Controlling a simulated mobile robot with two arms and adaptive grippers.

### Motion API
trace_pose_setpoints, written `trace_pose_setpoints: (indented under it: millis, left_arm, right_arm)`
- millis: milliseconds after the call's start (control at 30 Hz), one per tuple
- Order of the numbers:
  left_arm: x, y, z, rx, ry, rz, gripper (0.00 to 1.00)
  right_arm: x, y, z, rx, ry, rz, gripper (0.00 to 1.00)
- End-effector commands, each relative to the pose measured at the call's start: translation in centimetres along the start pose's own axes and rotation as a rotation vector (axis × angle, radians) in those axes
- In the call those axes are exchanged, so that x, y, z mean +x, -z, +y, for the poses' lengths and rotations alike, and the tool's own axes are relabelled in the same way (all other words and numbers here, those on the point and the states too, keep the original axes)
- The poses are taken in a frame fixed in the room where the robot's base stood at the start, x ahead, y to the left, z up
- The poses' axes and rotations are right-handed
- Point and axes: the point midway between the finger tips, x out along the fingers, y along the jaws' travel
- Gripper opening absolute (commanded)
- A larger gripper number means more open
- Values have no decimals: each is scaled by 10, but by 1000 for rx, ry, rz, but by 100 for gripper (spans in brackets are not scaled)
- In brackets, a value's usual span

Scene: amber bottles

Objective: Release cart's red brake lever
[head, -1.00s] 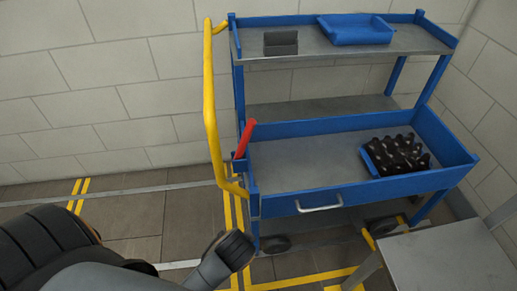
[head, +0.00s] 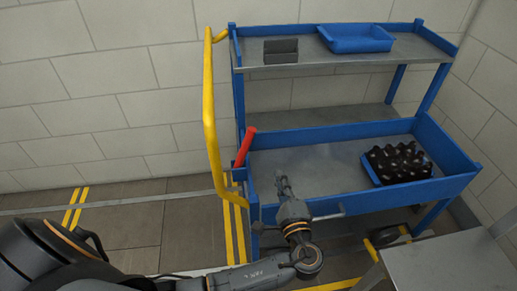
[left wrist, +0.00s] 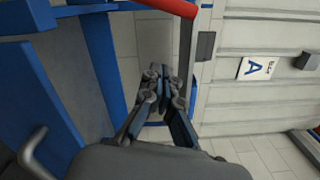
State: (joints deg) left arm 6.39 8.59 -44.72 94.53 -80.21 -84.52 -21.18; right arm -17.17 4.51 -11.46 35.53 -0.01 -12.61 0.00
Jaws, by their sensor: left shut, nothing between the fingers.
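The red brake lever (head: 245,146) stands tilted at the left end of the blue cart (head: 405,196), beside the yellow push handle (head: 210,120). My left gripper (head: 281,180) is in front of the cart's lower tray, to the right of the lever and apart from it. It is shut and empty. In the left wrist view, my closed fingers (left wrist: 162,75) point up the picture, with the red lever (left wrist: 170,7) at the top edge, beyond the fingertips. My right gripper is out of view.
A crate of dark bottles (head: 400,163) sits at the right of the lower tray. A blue tray (head: 356,39) and dark blocks (head: 281,50) are on the upper shelf. A grey table (head: 440,267) stands at the lower right. Floor left of the cart is clear.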

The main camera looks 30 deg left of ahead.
Motion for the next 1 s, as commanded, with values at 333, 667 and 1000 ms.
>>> trace_pose_setpoints:
  millis: [333,667,1000]
  left_arm:
    - [11,-1,0,0,0,-1,0]
    - [77,-2,-1,-1,0,-3,0]
    - [108,-31,0,0,-4,0,0]
  right_arm:
    - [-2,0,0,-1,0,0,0]
    - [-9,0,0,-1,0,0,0]
    - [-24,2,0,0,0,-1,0]
